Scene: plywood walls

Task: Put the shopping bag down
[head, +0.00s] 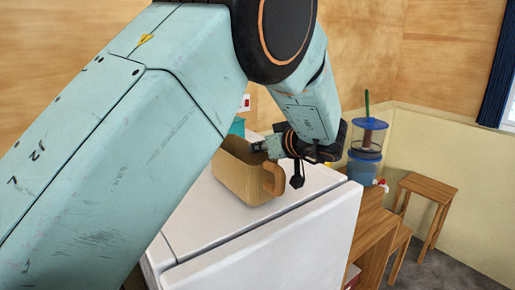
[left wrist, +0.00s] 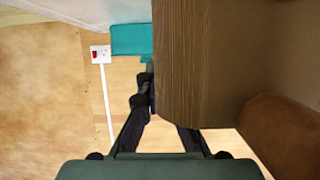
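The shopping bag (head: 238,178) is a tan, open-topped, box-like bag with a thick loop handle on its right side. It is upright and appears to touch the top of a white cabinet (head: 312,207). My left gripper (head: 262,147) is at its upper rim, reaching in from the right. In the left wrist view the bag's brown wall (left wrist: 205,65) lies between the two fingers. The left finger (left wrist: 140,105) presses against it, and the other finger's tip is hidden behind it. The handle (left wrist: 285,135) shows at lower right. My right gripper is not in view.
A teal object (head: 237,127) stands behind the bag; it also shows in the left wrist view (left wrist: 131,40). A blue-lidded clear dispenser (head: 368,145) stands right of the cabinet, with a wooden stool (head: 427,188) beyond. The cabinet top's front right is bare.

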